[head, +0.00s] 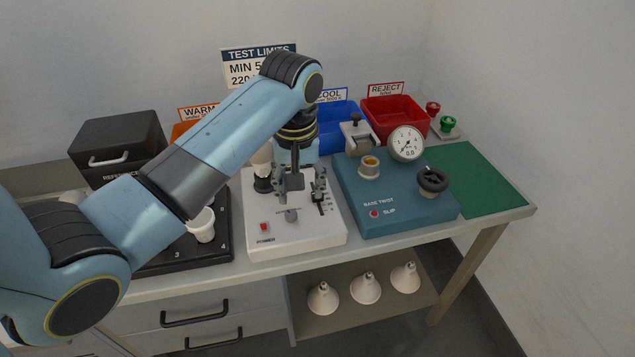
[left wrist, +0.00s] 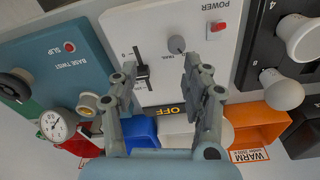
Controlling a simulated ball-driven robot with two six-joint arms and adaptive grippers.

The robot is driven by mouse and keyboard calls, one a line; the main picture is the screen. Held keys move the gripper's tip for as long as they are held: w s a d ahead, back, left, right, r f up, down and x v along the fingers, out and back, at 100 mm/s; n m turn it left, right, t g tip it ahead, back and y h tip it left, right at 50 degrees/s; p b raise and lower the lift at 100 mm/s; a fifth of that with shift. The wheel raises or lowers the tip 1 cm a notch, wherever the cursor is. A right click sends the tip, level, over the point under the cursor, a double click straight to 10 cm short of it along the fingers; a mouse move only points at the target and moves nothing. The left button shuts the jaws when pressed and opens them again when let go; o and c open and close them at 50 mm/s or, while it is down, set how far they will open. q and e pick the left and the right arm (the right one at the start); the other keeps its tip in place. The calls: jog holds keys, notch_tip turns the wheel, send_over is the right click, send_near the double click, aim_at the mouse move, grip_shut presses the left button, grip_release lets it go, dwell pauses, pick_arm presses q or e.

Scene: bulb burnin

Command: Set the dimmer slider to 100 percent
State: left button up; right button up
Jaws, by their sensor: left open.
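The dimmer slider is on the white control panel (head: 280,240). Its dark handle (left wrist: 142,72) sits partway along a narrow slot in the left wrist view, near the left finger; the scale figures are too small to read surely. In the head view the slider (head: 319,198) is partly beside my gripper's right finger. My left gripper (head: 305,186) is open and points down over the panel, its fingers (left wrist: 162,68) apart with nothing between them. Whether a finger touches the handle I cannot tell. A display reading OFF (left wrist: 171,110) shows on the panel. My right gripper is out of view.
A round knob (head: 291,215) and red power switch (head: 264,227) are near the slider. The blue base-twist box (head: 400,210) with a gauge (head: 406,143) stands right. A black bulb rack (head: 185,262) stands left. Blue (head: 338,122) and red (head: 395,112) bins are behind.

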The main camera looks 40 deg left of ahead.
pick_arm(q)
jog(key=w+a+r+n, duration=0.1)
jog(key=w+r+n, duration=0.25)
jog(key=w, duration=0.35)
jog(key=shift+m+g, duration=0.35)
jog(key=shift+g, duration=0.05)
notch_tip(320, 180, down, 10)
jog(key=shift+a+f, duration=0.1)
jog(key=shift+f, duration=0.15)
jog(key=shift+s, duration=0.1)
grip_shut()
